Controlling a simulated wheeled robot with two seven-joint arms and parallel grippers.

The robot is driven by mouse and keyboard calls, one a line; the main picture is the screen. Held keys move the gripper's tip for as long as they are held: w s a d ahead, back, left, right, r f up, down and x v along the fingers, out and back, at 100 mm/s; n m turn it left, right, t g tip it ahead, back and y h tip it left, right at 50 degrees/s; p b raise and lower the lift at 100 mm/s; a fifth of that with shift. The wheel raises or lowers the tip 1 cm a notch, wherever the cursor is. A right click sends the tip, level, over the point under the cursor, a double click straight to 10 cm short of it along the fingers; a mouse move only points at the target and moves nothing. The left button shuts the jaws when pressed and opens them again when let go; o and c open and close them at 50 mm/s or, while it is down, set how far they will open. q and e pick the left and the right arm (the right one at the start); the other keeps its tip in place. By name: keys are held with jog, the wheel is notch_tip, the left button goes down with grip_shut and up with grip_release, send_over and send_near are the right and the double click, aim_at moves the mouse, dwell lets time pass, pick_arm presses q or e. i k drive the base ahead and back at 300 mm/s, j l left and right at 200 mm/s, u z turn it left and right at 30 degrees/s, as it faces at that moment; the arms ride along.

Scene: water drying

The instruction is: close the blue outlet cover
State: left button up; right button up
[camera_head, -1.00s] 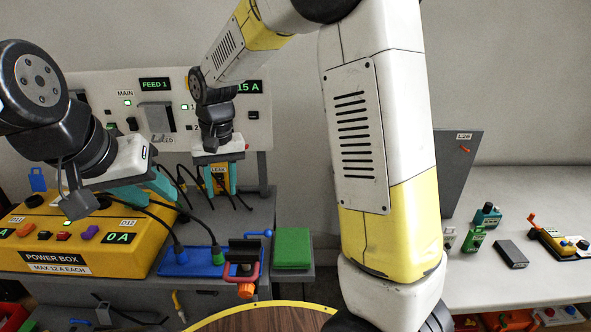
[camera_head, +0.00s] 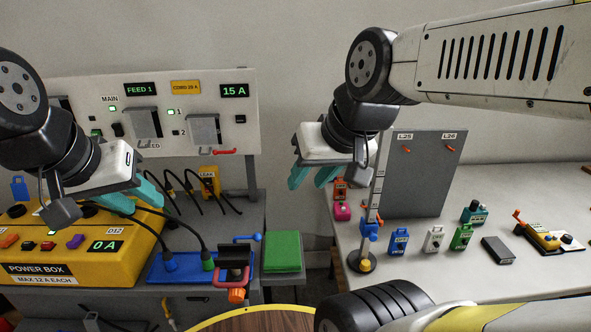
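I cannot clearly make out which part is the blue outlet cover. My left gripper (camera_head: 138,196) is open and empty, its teal fingers above the yellow power box. My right gripper (camera_head: 310,174) is open and empty in the air, above and right of the strip.
The yellow power box (camera_head: 60,283) has cables near it. A wall panel (camera_head: 77,137) with grey covers stands behind. A green pad (camera_head: 283,251) lies right of the strip. A stand (camera_head: 361,262) and several small devices occupy the white table (camera_head: 500,205).

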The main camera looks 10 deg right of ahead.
aim_at(20, 191)
jog(key=u, duration=1.35)
jog(key=i+j, duration=0.2)
jog(key=j, duration=0.15)
jog(key=i+j, duration=0.65)
jog(key=i, duration=0.15)
